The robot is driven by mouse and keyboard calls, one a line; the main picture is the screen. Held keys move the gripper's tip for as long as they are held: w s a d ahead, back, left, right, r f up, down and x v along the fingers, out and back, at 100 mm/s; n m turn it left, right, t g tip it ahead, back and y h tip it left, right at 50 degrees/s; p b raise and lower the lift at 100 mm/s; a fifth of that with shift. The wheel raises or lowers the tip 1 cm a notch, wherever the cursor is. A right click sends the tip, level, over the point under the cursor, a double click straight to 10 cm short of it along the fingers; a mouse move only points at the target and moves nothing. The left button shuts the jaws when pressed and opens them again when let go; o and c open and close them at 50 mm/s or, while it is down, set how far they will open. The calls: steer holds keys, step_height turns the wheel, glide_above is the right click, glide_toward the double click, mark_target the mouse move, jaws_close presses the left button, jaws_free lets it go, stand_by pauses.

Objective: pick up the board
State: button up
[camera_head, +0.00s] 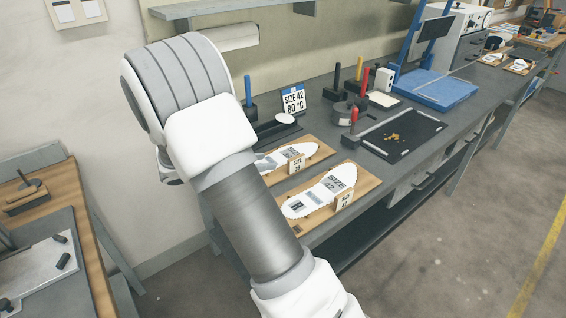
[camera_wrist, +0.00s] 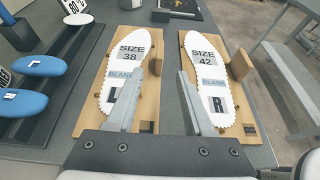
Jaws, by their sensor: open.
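Two wooden boards lie side by side on the grey bench. The left board (camera_wrist: 152,82) carries a white, jagged-edged insole blank (camera_wrist: 127,62) marked SIZE 38 and L. The right board (camera_wrist: 243,112) carries a similar blank (camera_wrist: 207,58) marked SIZE 42 and R. Both also show in the head view, the SIZE 42 board (camera_head: 370,184) nearer the bench edge and the other board (camera_head: 322,152) behind it, partly covered by my arm. My gripper (camera_wrist: 158,75) is open and empty. In the wrist view its fingers appear over the two boards, one on each side of the gap.
A dark rack with blue foot-shaped pieces (camera_wrist: 22,105) stands left of the boards. A SIZE 42, 80 °C sign (camera_head: 293,100) stands behind them. A black tray (camera_head: 402,150) and a blue press (camera_head: 436,92) are farther right. The floor in front is clear.

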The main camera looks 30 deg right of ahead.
mark_target(304, 158)
steer(key=b+x, duration=0.2)
steer(key=x, duration=1.4)
steer(key=shift+d, duration=0.1)
steer(key=shift+c, duration=0.3)
jaws_close()
stand_by(0.6)
